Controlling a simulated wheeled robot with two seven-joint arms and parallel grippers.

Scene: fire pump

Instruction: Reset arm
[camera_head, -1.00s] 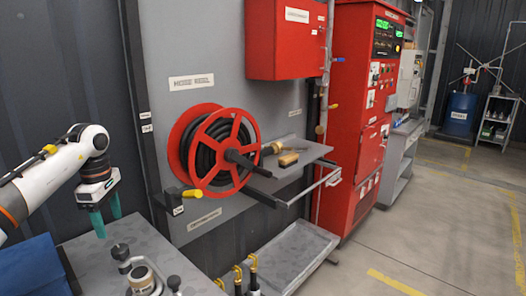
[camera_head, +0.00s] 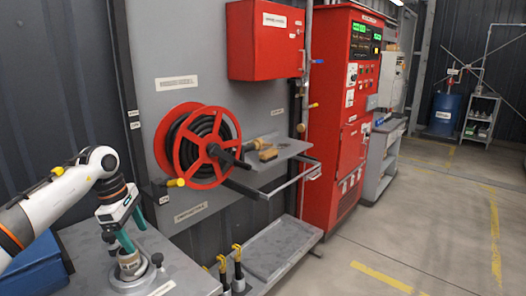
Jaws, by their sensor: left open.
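My left arm comes in from the left, and its gripper (camera_head: 132,236) has teal fingers pointing down. It is open. Its fingers are at a small round metal fitting (camera_head: 131,268) on the grey bench top (camera_head: 188,270). One finger overlaps the top of the fitting; I cannot tell whether they touch. The fingers hide part of the fitting. My right gripper is not in view.
A blue case (camera_head: 36,268) lies at the bench's left. A red hose reel (camera_head: 204,147) is on the grey panel behind, beside a small shelf (camera_head: 280,152). A red control cabinet (camera_head: 337,125) stands further right. The floor at right (camera_head: 430,215) is clear.

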